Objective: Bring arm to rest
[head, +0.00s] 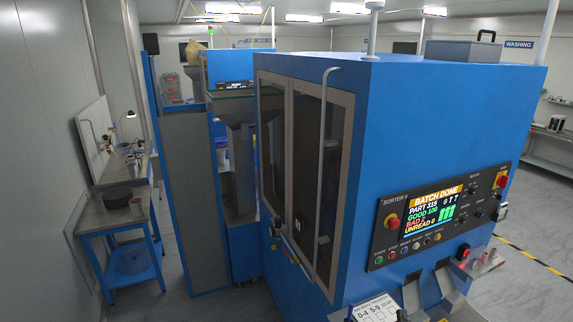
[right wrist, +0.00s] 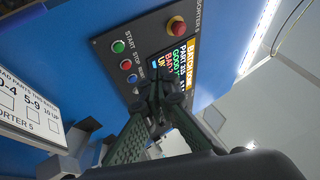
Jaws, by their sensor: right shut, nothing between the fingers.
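My right gripper (right wrist: 163,93) shows in the right wrist view, its two dark fingers meeting at the tips with nothing between them. It is in front of the control panel (right wrist: 130,62) of the blue sorter and covers part of the screen (right wrist: 179,61). Whether it touches the panel I cannot tell. In the head view I cannot make out the right gripper clearly. The blue sorter (head: 440,110) stands large at the right, its screen (head: 432,211) reading "BATCH DONE". My left gripper is in neither view.
The panel has a red emergency knob (right wrist: 176,26) and green (right wrist: 118,46) and red (right wrist: 126,64) buttons. A white label card (right wrist: 28,108) and grey chutes (head: 449,280) are below. A blue-framed bench (head: 113,218) stands at the far left. Open floor lies right of the sorter.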

